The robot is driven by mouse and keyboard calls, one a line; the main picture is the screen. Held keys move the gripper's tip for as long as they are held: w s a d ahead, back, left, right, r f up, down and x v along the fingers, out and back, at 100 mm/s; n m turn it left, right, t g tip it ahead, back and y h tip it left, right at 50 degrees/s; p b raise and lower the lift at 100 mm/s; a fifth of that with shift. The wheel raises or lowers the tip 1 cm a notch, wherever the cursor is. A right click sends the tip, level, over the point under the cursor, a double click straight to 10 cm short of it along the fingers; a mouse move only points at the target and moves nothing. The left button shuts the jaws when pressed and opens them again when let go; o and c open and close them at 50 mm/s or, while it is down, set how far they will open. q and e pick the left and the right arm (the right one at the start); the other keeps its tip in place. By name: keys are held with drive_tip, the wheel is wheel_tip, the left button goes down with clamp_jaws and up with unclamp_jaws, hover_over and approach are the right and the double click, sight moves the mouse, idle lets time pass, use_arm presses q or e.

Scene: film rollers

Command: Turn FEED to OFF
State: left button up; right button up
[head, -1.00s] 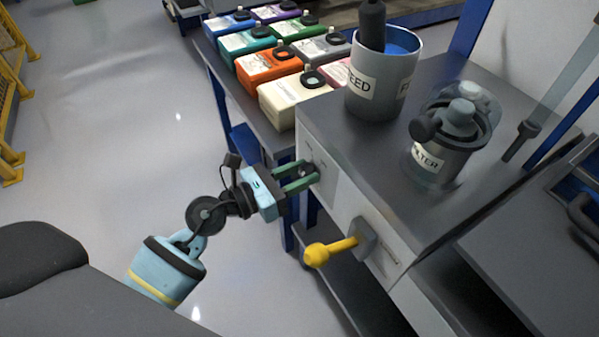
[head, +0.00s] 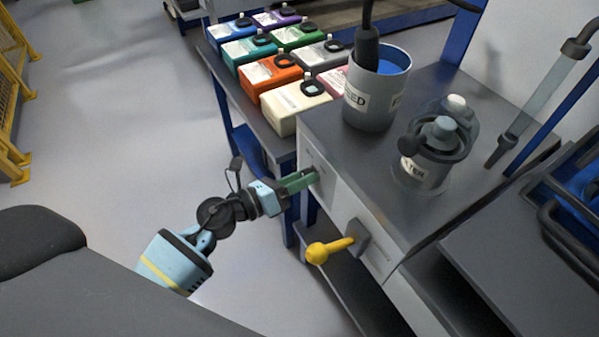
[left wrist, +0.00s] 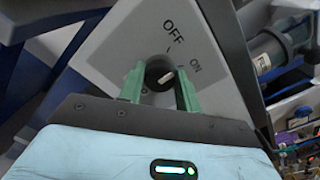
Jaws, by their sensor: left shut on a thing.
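The dark round knob (left wrist: 160,73) with a white pointer mark is on a pale panel (left wrist: 125,40) printed OFF and ON, seen in the left wrist view. Its pointer slants up and to the right, nearer the ON side than straight at OFF. My left gripper (left wrist: 160,82) has its green fingers shut on the knob, one on each side. In the head view my left gripper (head: 306,178) reaches the left part of the grey cabinet's front, and its fingers largely hide the knob. The word FEED is not readable beside the knob. My right gripper is not in view.
A yellow lever (head: 330,249) sticks out of the cabinet front, right of my gripper. On the cabinet top stand a FEED pot (head: 366,118) with blue contents and a filter canister (head: 424,172). Several coloured jugs (head: 270,72) stand on the bench behind.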

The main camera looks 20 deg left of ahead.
use_arm(q)
drive_tip(key=n+p, duration=0.3)
drive_tip(key=n, duration=0.3)
drive_tip(key=shift+w+p, duration=0.1)
drive_tip(key=shift+p, duration=0.2)
idle(0.4)
drive_tip(key=o, duration=1)
drive_tip(key=shift+c, duration=0.2)
drive_tip(key=shift+a, duration=0.1)
drive_tip(key=v, duration=0.8)
